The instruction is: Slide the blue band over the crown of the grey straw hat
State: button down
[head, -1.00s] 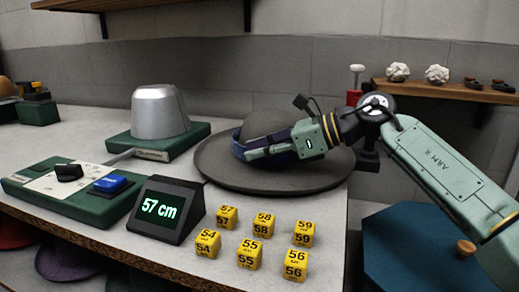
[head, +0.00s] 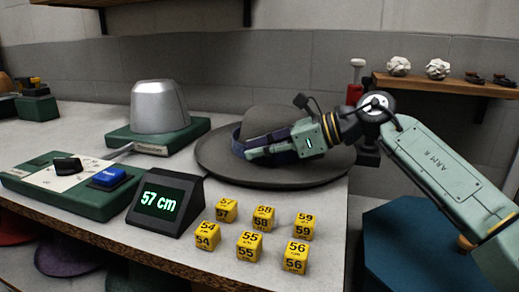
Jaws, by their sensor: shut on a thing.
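The grey straw hat (head: 215,165) lies brim down on the right part of the bench, with its rounded crown (head: 268,117) up. The blue band (head: 237,143) shows as a dark blue curve low at the crown's left side, with more of it below my fingers. My gripper (head: 247,148) reaches in from the right, low in front of the crown, and is shut on the band. My fingers and wrist hide much of the band and the crown's front. I cannot tell whether the band goes fully round the crown's far side.
A metal hat block (head: 160,107) on a green base stands left of the hat. A green control box (head: 60,185) with a blue button and a display (head: 165,205) reading 57 cm are in front. Several yellow numbered cubes (head: 250,246) stand near the front edge.

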jog(key=c, duration=1.6)
grip_release()
jog(key=shift+o, duration=0.4)
jog(key=shift+w+d, duration=0.1)
